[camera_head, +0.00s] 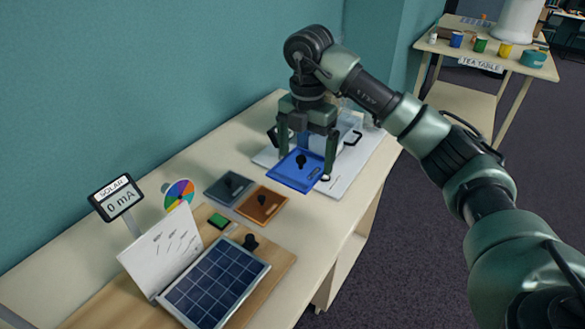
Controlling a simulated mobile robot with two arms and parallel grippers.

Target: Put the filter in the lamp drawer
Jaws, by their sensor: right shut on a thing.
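A flat blue filter (291,177) with a dark knob is at my right gripper (306,160). The gripper points down with its fingers at the filter's sides and is shut on it. The filter is over or on a white board (345,178) at the far part of the table; I cannot tell whether it touches the board. A grey filter (221,194) and an orange filter (273,207), each with a dark knob, lie on the table nearer me. Behind the gripper are partly hidden pale parts with black handles; no lamp drawer is clearly visible. My left gripper is not in view.
A solar panel (210,290), a white card (160,243), a green block (219,221) and a meter reading 0 mA (118,200) stand in front. A colour wheel (178,193) is near the wall. A tea table (480,66) is at the back right.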

